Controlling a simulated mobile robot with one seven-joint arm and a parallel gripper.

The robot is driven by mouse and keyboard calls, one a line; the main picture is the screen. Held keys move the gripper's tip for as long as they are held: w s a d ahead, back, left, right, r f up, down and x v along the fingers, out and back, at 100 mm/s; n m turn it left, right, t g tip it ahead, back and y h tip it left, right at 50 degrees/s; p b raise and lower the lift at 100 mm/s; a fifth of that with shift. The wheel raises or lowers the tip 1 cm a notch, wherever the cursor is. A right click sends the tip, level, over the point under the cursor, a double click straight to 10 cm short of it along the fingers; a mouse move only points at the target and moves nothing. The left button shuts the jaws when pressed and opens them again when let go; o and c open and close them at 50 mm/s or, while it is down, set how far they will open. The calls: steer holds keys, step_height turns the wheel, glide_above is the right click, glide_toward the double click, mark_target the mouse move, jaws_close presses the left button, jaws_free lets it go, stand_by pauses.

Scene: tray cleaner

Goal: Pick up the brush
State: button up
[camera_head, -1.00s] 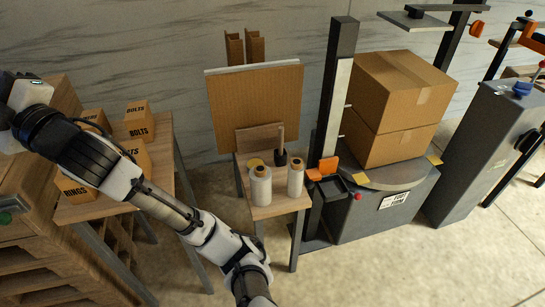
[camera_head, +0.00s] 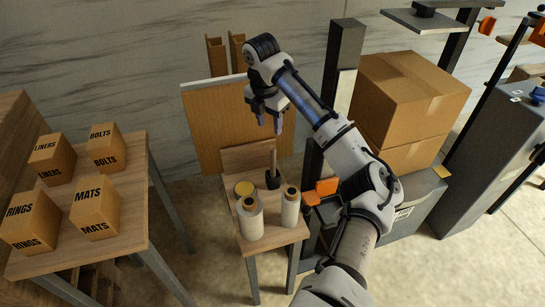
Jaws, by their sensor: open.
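A brush (camera_head: 273,176) stands upright on the small wooden table (camera_head: 272,239), its thin handle pointing up and its dark part at the bottom. My gripper (camera_head: 268,122) is open and empty, pointing down, above the brush and close to the top of its handle in the picture. A gap shows between the fingertips and the handle. I cannot tell the exact depth between them. The brush is not covered by my arm.
A brown panel (camera_head: 210,130) is behind. Stacked cardboard boxes (camera_head: 410,95) are to the right. Labelled boxes (camera_head: 96,214) sit on the left table.

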mark_target(273, 155)
steer(key=shift+w+d+f, duration=0.15)
steer(key=shift+w+f, duration=0.05)
steer(key=shift+f, duration=0.1)
steer(key=f+p, duration=0.1)
steer(key=f, duration=0.7)
steer(key=d+f+p, duration=0.1)
steer(key=f, duration=0.4)
steer(key=shift+w+p, duration=0.3)
steer(key=shift+p, duration=0.05)
jaws_close()
